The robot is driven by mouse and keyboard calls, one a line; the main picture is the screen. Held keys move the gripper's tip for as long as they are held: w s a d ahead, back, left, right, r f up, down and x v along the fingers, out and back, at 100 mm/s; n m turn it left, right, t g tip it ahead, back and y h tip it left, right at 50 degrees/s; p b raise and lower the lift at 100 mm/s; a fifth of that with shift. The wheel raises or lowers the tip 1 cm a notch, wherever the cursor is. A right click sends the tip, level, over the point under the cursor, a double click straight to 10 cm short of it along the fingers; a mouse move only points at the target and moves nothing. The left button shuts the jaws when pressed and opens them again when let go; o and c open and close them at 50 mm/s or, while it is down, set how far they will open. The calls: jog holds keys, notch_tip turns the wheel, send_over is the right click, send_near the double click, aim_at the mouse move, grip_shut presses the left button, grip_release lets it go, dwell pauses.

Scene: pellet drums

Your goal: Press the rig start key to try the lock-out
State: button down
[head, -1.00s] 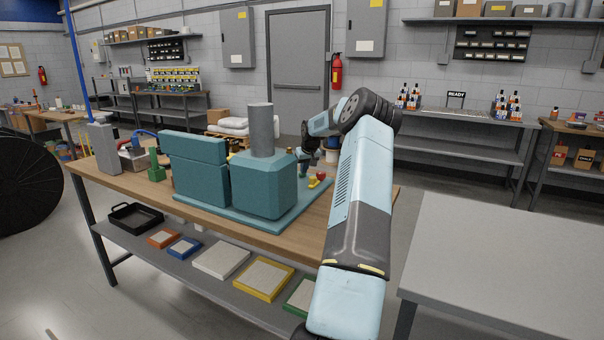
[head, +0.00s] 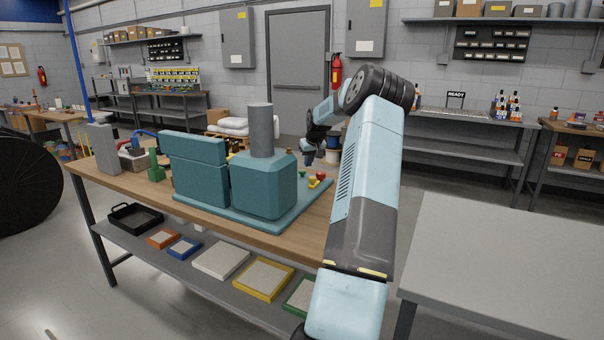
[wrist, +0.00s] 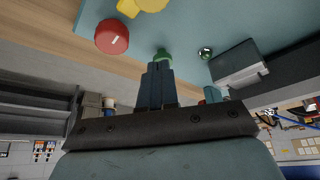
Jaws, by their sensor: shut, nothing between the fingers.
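The teal rig (head: 262,190) stands on a teal base plate (head: 290,218) on the wooden bench. A green key (wrist: 163,55) sits on the plate; it also shows small in the head view (head: 302,174).
A small round dark fitting with a green mark (wrist: 205,53) and a grey block (wrist: 238,65) are right of the key in the wrist view. The rig's grey cylinder (head: 261,130) rises beside my arm. A bare grey table (head: 510,250) stands at the right.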

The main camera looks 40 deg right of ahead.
jog(key=v, duration=0.9)
jog(key=shift+s+r, duration=0.1)
dwell(0.6)
